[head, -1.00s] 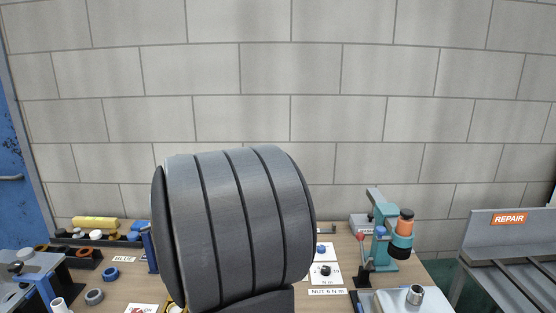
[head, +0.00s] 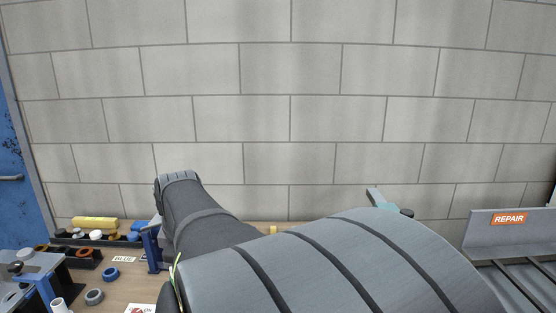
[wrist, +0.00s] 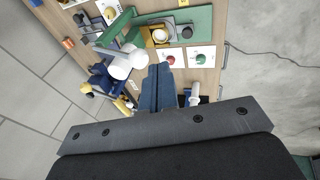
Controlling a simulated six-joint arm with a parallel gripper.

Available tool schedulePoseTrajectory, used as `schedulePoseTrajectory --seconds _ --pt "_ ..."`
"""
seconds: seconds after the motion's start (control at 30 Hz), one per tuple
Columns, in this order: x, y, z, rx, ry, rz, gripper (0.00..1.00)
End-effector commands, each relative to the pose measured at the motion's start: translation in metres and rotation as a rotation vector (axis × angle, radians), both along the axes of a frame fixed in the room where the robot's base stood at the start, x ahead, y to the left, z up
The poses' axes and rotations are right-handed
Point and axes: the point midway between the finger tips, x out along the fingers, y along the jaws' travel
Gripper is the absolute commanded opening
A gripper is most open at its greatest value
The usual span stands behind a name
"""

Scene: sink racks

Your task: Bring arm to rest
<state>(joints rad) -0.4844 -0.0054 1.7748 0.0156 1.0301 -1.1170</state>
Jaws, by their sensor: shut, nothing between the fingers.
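My gripper (wrist: 158,70) shows in the wrist view, its two dark blue fingers together with nothing between them. It hangs above the wooden workbench (wrist: 139,81), apart from the things there as far as I can tell. In the head view my grey arm links fill the lower middle and right and hide much of the bench; I cannot make out the gripper there.
In the head view, blue and grey rings (head: 111,274), a yellow cylinder (head: 95,222) and a blue stand (head: 152,247) are at left. A rack marked REPAIR (head: 508,219) stands at right. The wrist view shows a green fixture (wrist: 195,22) and white cards (wrist: 202,55).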

Motion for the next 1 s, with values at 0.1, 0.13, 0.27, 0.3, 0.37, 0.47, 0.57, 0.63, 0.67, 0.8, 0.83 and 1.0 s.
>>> schedulePoseTrajectory --seconds 0.1,0.13,0.27,0.3,0.37,0.47,0.57,0.63,0.67,0.8,0.83,1.0 --pt "0.010 0.004 -0.025 -0.003 0.005 -0.001 0.00" --pt "0.012 0.005 -0.030 -0.002 0.004 -0.001 0.00" --pt "0.023 0.009 -0.045 -0.003 0.018 -0.005 0.00" --pt "0.027 0.009 -0.042 -0.005 0.041 -0.010 0.00" --pt "0.031 0.010 -0.040 -0.009 0.076 -0.015 0.00" --pt "0.039 0.012 -0.036 -0.014 0.133 -0.021 0.00" --pt "0.046 0.012 -0.032 -0.017 0.188 -0.027 0.00" --pt "0.051 0.014 -0.029 -0.018 0.228 -0.027 0.00" --pt "0.052 0.014 -0.028 -0.017 0.244 -0.028 0.00" --pt "0.062 0.015 -0.022 -0.017 0.323 -0.027 0.00" --pt "0.064 0.015 -0.020 -0.017 0.340 -0.026 0.00" --pt "0.074 0.016 -0.012 -0.013 0.434 -0.018 0.00"
